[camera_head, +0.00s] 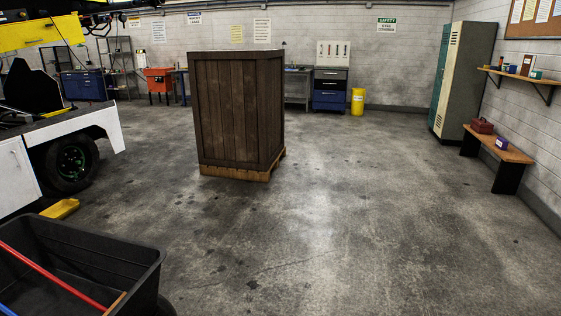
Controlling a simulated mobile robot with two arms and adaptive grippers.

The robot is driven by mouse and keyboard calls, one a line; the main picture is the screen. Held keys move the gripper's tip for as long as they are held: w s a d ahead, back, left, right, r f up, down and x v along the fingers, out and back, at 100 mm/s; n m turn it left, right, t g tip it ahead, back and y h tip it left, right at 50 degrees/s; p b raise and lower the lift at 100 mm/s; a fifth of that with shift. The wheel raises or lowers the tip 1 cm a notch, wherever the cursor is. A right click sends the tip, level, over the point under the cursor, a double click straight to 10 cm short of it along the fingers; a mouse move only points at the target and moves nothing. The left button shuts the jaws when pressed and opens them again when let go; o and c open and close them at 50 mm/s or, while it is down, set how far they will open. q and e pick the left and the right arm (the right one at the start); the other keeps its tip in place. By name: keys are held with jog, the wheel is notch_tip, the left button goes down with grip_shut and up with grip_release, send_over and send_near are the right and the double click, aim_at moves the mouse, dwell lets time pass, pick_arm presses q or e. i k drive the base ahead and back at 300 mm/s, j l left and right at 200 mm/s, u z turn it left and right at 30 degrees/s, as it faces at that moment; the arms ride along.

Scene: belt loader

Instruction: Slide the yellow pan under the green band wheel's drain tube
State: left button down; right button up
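A yellow pan (60,209) lies on the concrete floor at the left, behind the black cart and in front of the loader's wheel. The cart's rim hides part of the view close to it. The wheel with the green band (73,163) is under the white body of the belt loader (88,125). The pan is apart from the wheel, nearer to me. I cannot make out a drain tube at this size. Neither of my grippers shows in the head view.
A black cart (150,258) with red and blue handles inside fills the near left. A tall wooden crate (238,110) on a pallet stands mid-floor. Lockers (462,80) and a bench (505,152) line the right wall. The floor at centre and right is clear.

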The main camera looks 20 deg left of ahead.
aim_at(64, 208)
jog(key=i+j+u, duration=0.2)
jog(key=i, duration=0.35)
jog(key=i+l+u, duration=0.2)
jog(key=i, duration=0.35)
jog(key=i+u, duration=0.2)
jog(key=i, duration=0.35)
jog(key=i+l+u, duration=0.2)
jog(key=i, duration=0.35)
jog(key=i+u, duration=0.1)
jog(key=i, duration=0.75)
jog(key=i+l+u, duration=0.1)
jog(key=i, duration=0.8)
jog(key=i+j+u, duration=0.15)
jog(key=i+u, duration=0.5)
jog(key=u, duration=0.15)
jog(key=i+u, duration=0.4)
jog(key=i+l+u, duration=0.2)
jog(key=u, duration=0.2)
jog(key=i+u, duration=0.4)
jog(key=i, duration=1.8)
